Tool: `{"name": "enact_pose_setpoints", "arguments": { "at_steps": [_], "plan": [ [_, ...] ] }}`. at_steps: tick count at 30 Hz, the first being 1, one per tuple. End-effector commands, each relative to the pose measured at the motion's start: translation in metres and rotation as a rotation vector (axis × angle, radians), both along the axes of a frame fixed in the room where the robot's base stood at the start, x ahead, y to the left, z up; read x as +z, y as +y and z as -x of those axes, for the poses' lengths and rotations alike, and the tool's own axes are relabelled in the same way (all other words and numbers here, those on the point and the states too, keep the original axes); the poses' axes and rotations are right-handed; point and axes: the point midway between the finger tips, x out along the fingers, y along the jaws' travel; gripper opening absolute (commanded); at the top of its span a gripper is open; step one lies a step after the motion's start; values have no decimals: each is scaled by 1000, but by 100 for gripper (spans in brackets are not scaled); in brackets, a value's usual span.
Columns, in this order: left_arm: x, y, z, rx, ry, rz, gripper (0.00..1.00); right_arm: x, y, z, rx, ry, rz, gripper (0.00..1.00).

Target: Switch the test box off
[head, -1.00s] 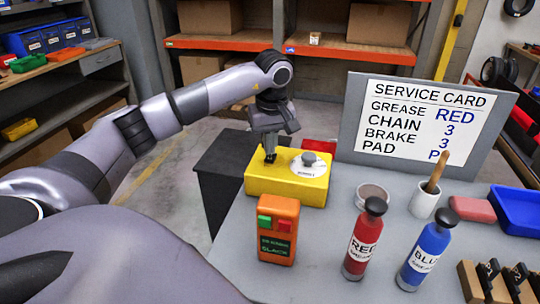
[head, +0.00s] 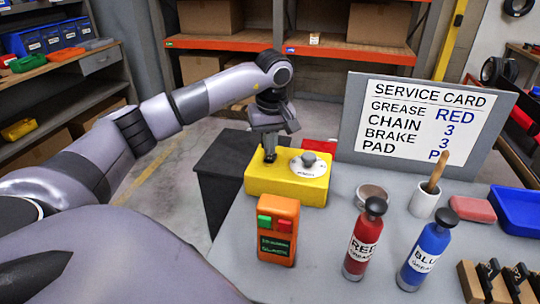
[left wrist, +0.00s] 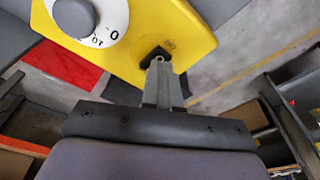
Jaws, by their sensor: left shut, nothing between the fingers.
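A yellow box (head: 285,186) stands at the left edge of the grey table; it looks like the test box. On its top are a white dial plate with a grey knob (head: 310,159) and, to the left, a small dark part under my fingers. My left gripper (head: 270,157) is shut and points down at that part. In the left wrist view the fingertips (left wrist: 157,60) reach a dark square on the yellow top (left wrist: 185,25), beside small unreadable lettering. They hide most of the square; contact is hard to tell. My right gripper is out of view.
An orange box (head: 279,230) with green and red buttons stands in front of the yellow box. Red (head: 362,240) and blue (head: 425,255) bottles stand to the right. A service card board (head: 425,125) stands behind. A red item (head: 320,147) lies behind the yellow box.

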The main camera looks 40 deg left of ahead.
Motion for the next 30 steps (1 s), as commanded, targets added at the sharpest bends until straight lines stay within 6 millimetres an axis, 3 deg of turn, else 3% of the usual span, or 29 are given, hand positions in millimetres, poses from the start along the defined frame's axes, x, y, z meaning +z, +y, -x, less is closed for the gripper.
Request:
{"name": "enact_pose_setpoints", "arguments": {
  "at_steps": [30],
  "plan": [
    [-14,0,0,0,1,-1,0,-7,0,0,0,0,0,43]
  ]
}}
